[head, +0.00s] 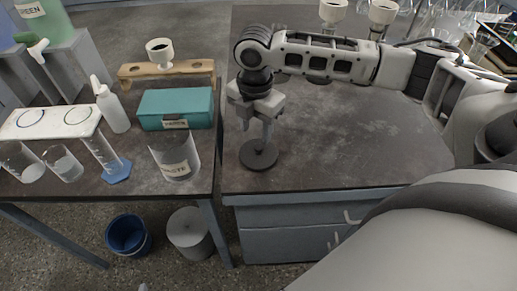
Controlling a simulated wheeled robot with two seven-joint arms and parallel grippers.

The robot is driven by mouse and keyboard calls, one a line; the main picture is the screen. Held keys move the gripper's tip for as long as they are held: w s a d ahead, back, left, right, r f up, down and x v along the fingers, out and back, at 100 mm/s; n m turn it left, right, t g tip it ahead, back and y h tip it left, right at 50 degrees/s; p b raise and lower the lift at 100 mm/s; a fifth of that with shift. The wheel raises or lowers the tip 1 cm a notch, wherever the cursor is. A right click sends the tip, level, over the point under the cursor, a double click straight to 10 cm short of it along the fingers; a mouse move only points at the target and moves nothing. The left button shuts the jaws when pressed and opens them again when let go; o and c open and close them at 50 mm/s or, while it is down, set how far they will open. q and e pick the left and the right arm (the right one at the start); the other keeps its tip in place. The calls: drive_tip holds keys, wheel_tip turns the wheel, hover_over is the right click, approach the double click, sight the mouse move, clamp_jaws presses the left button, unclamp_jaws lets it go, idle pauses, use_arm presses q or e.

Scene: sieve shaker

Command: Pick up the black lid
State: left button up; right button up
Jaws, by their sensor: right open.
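The black lid (258,160), a dark round disc with a small knob on top, lies flat on the dark bench top near its front left corner. My right gripper (258,138) points straight down just above the lid, with its fingers at the height of the knob. The fingers are open. The fingers partly hide the knob, so I cannot tell whether they touch it. My left gripper is not in view.
Left of the lid, across a narrow gap between benches, stand a teal box (175,108), a waste beaker (175,157), a squeeze bottle (112,108) and a blue-based cylinder (107,157). Glassware crowds the back right. The bench (340,150) right of the lid is clear.

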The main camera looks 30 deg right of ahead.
sight(258, 147)
drive_tip(key=shift+s+d+f, duration=0.15)
drive_tip(key=shift+f, duration=1.25)
drive_tip(key=shift+s+d+f, duration=0.1)
drive_tip(key=shift+f, duration=1.25)
clamp_jaws()
